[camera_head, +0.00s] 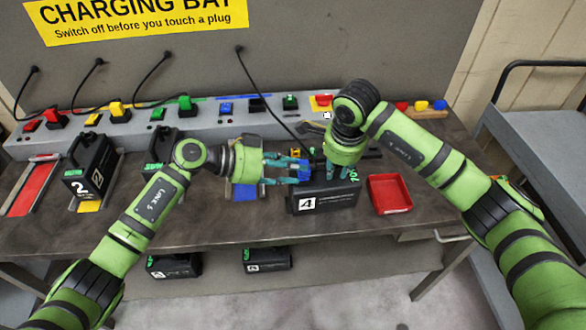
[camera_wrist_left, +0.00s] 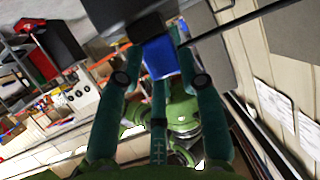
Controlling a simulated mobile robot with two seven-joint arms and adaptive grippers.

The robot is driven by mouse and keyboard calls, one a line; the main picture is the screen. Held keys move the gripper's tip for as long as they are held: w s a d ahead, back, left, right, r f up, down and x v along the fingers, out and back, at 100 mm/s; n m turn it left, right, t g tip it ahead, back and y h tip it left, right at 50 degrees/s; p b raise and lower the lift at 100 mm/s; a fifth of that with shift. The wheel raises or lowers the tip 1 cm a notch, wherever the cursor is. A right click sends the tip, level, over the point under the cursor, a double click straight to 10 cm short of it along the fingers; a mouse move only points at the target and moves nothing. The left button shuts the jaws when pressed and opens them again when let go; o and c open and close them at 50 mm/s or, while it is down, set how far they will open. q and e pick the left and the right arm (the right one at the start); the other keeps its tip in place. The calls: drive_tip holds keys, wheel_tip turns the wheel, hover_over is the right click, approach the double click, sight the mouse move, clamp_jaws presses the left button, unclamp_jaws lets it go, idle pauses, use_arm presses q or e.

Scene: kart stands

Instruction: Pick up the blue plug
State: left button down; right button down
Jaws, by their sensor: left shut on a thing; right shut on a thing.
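The blue plug (camera_head: 304,166) is between the fingertips of my left gripper (camera_head: 290,171), at the upper left of the black box marked 4 (camera_head: 312,201). In the left wrist view the blue plug (camera_wrist_left: 160,57) sits between the shut fingers, with dark shapes beyond it. A black cable runs from the wall toward the plug. My right gripper (camera_head: 343,173) points down at the top of box 4 and is shut on it, seemingly at its handle. The fingers hide the exact grip. Box 4 stands at the middle of the bench, beside the blue pad (camera_head: 245,191).
A red tray (camera_head: 389,193) lies right of box 4. Box 2 (camera_head: 90,167) and another black box stand at left, near a red pad (camera_head: 33,187). A grey strip with coloured switches and plugs runs along the back, with cables above. A grey cart (camera_head: 530,130) stands at right.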

use_arm(q)
drive_tip(key=f+v, duration=0.2)
drive_tip(key=v, duration=0.6)
drive_tip(key=a+f+v, duration=0.1)
drive_tip(key=f+v, duration=0.1)
drive_tip(key=v, duration=0.7)
drive_tip(key=shift+s+a+r, duration=0.2)
drive_tip(key=shift+a, duration=0.45)
drive_tip(key=shift+c, duration=2)
unclamp_jaws()
drive_tip(key=v, duration=1.1)
drive_tip(key=shift+a, duration=0.2)
drive_tip(key=shift+s+a+r, duration=0.15)
drive_tip(key=shift+a, duration=0.1)
drive_tip(key=c, duration=0.3)
